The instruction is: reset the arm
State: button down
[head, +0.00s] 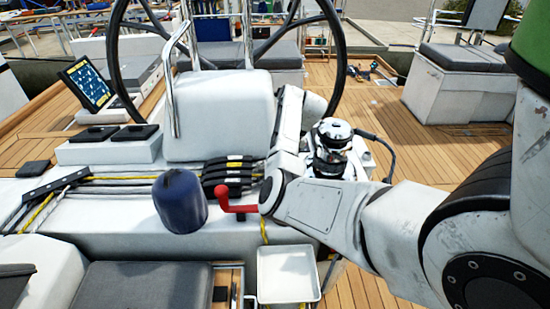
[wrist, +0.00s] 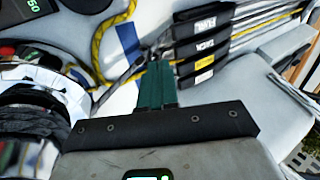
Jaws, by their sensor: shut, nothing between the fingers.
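My gripper (wrist: 156,86) shows in the wrist view as two dark green fingers pressed together, with nothing between them. The fingertips point at the white deck beside a bank of black rope clutches (wrist: 203,45); whether they touch anything cannot be told. In the head view my arm (head: 335,212) reaches in from the right across the cockpit and bends upward beside the white seat-like block. My fingers are hidden behind the arm there. The clutches (head: 228,180) show just left of the arm in the head view.
A chrome winch (head: 331,145) stands close right of my arm. A red handle (head: 236,205) and dark blue cylinder (head: 181,202) are at its left. A white tray (head: 288,275) lies below. The steering wheel (head: 341,50) rises behind. Open wooden deck (head: 375,125) lies at right.

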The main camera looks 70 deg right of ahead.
dwell(0.4)
jog(key=a+f+n+g, duration=0.1)
jog(key=a+f, duration=0.1)
jog(key=a, duration=0.1)
jog(key=s+a+f+n+g, duration=0.1)
jog(key=a+f, duration=0.1)
jog(key=a, duration=0.1)
jog(key=a+f+h, duration=0.1)
jog(key=a+f, duration=0.1)
jog(key=a, duration=0.1)
jog(key=shift+s+a+f+n+g, duration=0.15)
jog(key=shift+s+a+n+g, duration=0.05)
jog(key=shift+a+n+g, duration=0.2)
jog(key=s+a+n, duration=0.3)
jog(key=a, duration=0.8)
jog(key=s+a+f+n+g, duration=0.1)
jog(key=s+a+n, duration=0.2)
jog(key=a, duration=0.7)
jog(key=s+a+f+n+h, duration=0.1)
jog(key=s+a+n, duration=0.3)
jog(key=a, duration=0.7)
jog(key=shift+a+n, duration=0.35)
jog(key=shift+n, duration=0.05)
jog(key=c, duration=1.8)
grip_release()
